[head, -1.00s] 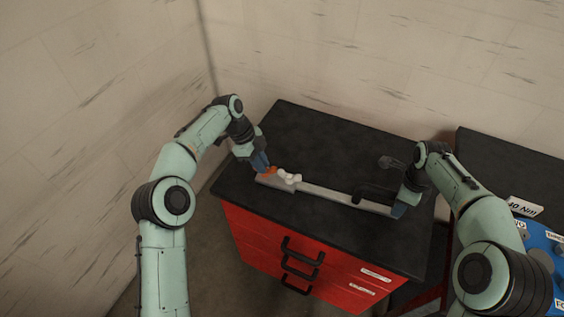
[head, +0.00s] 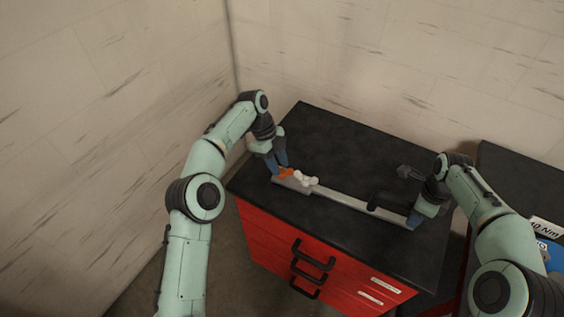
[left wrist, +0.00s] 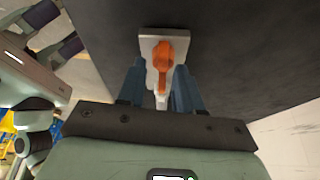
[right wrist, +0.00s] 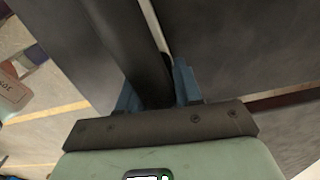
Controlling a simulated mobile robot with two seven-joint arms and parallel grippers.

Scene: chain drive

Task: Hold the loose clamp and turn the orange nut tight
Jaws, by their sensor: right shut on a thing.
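The orange nut (head: 285,173) sits at the left end of a long pale grey bar (head: 345,202) on the black bench top. My left gripper (left wrist: 160,75) is open, with its blue fingers on either side of the nut and a gap showing. In the head view my left gripper (head: 277,170) is at the nut from behind. White rounded pieces (head: 305,178) sit beside the nut. My right gripper (right wrist: 156,88) is shut on a dark part of the clamp (right wrist: 150,72), at the bar's right end. My fingers hide part of it.
The black bench top (head: 330,140) is clear behind the bar. Red drawers (head: 300,255) with black handles are below the front edge. Walls stand behind and left; another dark bench (head: 510,175) is at right.

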